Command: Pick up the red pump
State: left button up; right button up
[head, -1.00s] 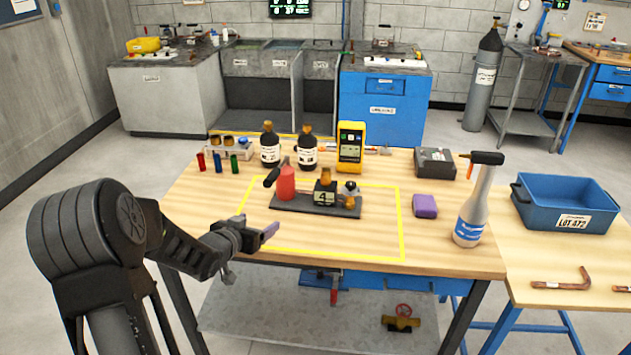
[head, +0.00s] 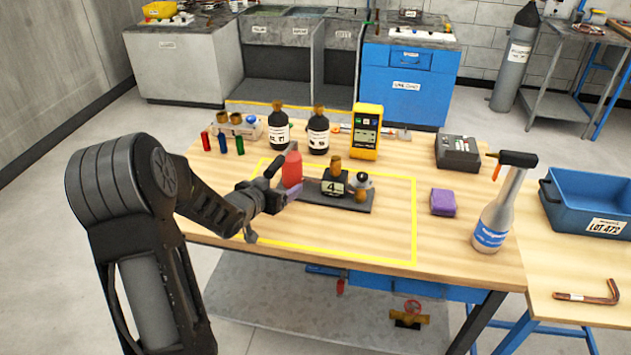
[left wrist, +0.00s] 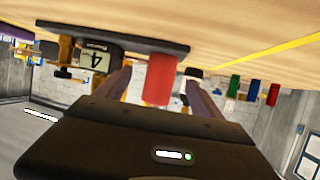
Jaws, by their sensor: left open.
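The red pump (head: 292,170), a red cylinder with a black handle, stands upright at the left end of a dark base plate (head: 345,205) on the wooden table. In the left wrist view, which is upside down, the pump (left wrist: 160,80) shows between the two open fingers, beyond the gripper body. Contact between fingers and pump cannot be told. My right gripper is not in view.
A block marked 4 (head: 334,183) and small fittings stand on the plate right of the pump. Behind are dark bottles (head: 279,133) and a yellow meter (head: 366,131). A purple sponge (head: 443,202) and spray bottle (head: 495,220) stand right. The table's front middle is clear.

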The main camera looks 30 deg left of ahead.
aim_at(287, 179)
pick_arm(q)
jog(key=shift+x, duration=1)
jog(key=shift+w+a+p, duration=0.1)
jog(key=shift+w+p, duration=0.2)
jog(key=p+x, duration=0.1)
jog(key=x, duration=0.3)
jog(key=shift+w+a+f, duration=0.1)
jog(key=shift+w+a, duration=0.1)
jog(key=shift+a, duration=0.05)
grip_shut()
dwell(0.3)
